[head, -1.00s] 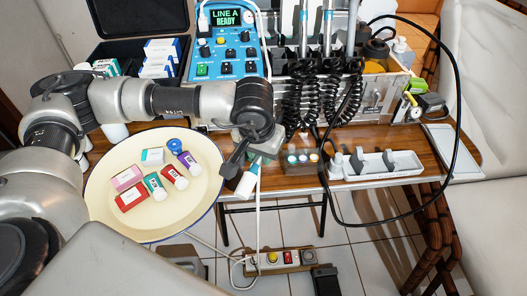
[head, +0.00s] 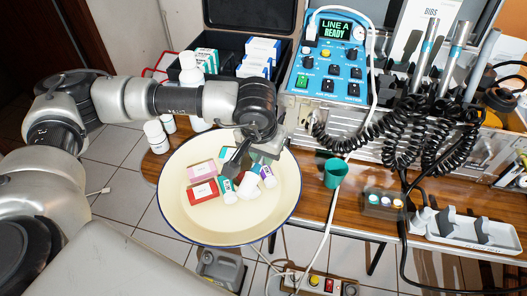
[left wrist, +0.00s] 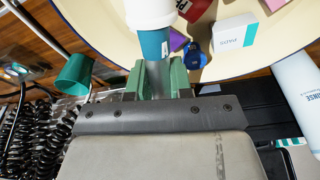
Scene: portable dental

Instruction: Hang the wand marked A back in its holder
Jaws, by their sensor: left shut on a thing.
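My left gripper (head: 240,162) is over the cream round tray (head: 186,225). In the left wrist view its green jaws (left wrist: 160,78) are shut on a slim piece with a grey barrel, a teal band and a white end (left wrist: 155,44). In the head view its white end (head: 249,184) hangs tilted over the tray. My right gripper is out of view.
The tray holds small boxes and bottles, including a red box (head: 202,193). A green cup (head: 335,172) stands right of the tray. The blue control box (head: 325,75) reads LINE A READY. A white cable and black coiled hoses hang nearby. A white rack (head: 470,232) lies front right.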

